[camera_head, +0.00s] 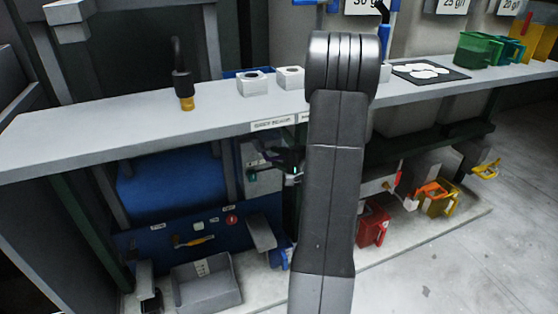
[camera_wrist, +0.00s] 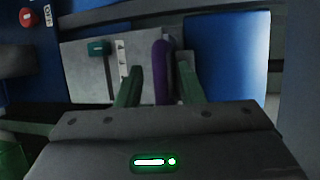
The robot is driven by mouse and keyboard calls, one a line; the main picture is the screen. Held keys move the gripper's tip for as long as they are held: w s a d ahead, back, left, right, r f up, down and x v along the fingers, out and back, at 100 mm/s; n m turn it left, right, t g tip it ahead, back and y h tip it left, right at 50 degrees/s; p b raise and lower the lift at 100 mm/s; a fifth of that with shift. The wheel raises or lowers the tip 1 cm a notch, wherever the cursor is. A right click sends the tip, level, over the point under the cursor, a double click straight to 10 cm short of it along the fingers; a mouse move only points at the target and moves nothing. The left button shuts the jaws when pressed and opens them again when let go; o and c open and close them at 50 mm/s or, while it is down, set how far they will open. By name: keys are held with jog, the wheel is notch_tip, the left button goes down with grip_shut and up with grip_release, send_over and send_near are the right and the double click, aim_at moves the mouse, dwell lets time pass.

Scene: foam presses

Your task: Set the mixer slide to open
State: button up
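My gripper (camera_wrist: 158,74) is at a grey panel (camera_wrist: 82,75) in the wrist view. Its two green fingers stand apart, one on each side of an upright purple handle (camera_wrist: 162,65). A gap shows between the handle and each finger, so the gripper is open. A teal block (camera_wrist: 99,48) sits on the panel left of the fingers, beside a pale strip with dark marks. No readable label shows which part is the mixer slide. In the head view my gripper (camera_head: 290,168) is beside the grey box (camera_head: 258,178) under the counter, partly hidden by my arm.
The counter (camera_head: 130,118) runs above the grey box. A blue tank (camera_head: 172,190) stands left of it. Below are a red button (camera_head: 232,220), a yellow handle (camera_head: 195,241) and a grey tray (camera_head: 207,290). A red jug (camera_head: 372,225) stands right of my arm. Open floor (camera_head: 470,260) lies at the right.

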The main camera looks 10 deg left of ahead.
jog(key=shift+c, duration=0.2)
grip_shut()
jog(key=s+d+p, duration=0.2)
jog(key=s, duration=0.1)
jog(key=shift+s+d, duration=0.15)
jog(key=shift+s, duration=0.15)
jog(key=shift+f, duration=0.1)
jog(key=shift+o, duration=0.2)
grip_release()
jog(key=shift+d, duration=0.1)
jog(key=p+v, duration=0.4)
jog(key=v, duration=1)
